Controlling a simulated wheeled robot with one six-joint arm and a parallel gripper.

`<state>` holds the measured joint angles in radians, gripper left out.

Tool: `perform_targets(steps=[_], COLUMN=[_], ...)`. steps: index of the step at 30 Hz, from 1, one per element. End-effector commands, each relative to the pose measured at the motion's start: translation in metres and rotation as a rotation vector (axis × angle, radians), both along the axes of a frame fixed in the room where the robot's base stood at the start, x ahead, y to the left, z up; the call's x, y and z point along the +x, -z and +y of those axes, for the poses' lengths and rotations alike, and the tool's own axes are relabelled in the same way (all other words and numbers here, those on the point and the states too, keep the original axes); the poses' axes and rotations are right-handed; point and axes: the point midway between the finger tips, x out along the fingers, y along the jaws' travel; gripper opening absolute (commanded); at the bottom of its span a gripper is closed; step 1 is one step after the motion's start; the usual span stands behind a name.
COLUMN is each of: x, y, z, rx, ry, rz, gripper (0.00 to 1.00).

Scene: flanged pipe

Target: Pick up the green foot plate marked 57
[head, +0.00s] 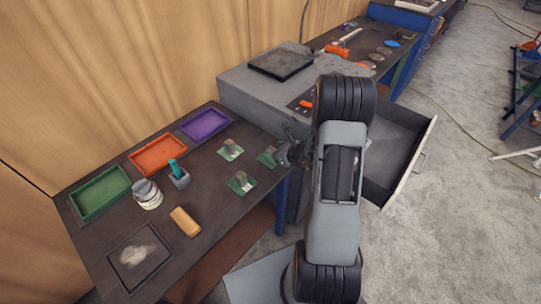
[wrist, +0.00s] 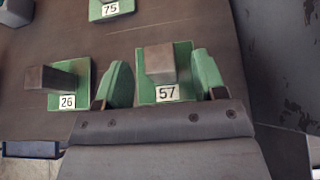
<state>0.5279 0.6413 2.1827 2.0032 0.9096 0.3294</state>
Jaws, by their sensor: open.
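The green foot plate marked 57 (wrist: 167,93) lies flat on the dark table, with a grey-brown block standing up from it. In the head view it is the plate nearest my gripper (head: 284,155), at the table's right edge (head: 267,158), partly hidden by the gripper. In the wrist view my gripper (wrist: 162,64) is open, with one green finger on each side of plate 57. No grip on the plate shows. A similar plate marked 26 (wrist: 83,77) lies to its left, and one marked 75 (wrist: 108,10) lies farther up.
Green (head: 99,193), orange (head: 157,155) and purple (head: 205,124) trays line the table's back. A jar (head: 147,194), a cup with a teal item (head: 179,178) and an orange-tan block (head: 185,222) stand left of the plates. An open drawer (head: 397,160) lies right of my arm.

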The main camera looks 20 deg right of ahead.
Motion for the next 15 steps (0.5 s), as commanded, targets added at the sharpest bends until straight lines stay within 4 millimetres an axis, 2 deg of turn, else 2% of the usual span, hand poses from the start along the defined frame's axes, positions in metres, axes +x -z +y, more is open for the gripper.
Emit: perform_targets(steps=[3,11,15], x=[0.0066,0.0080,0.0080], y=[0.0042,0.0053,0.0052], z=[0.0034,0.0037,0.0037], rx=[0.001,0.000,0.000], ry=[0.000,0.001,0.000], rz=[0.001,0.000,0.000], gripper=[0.64,0.64,0.53])
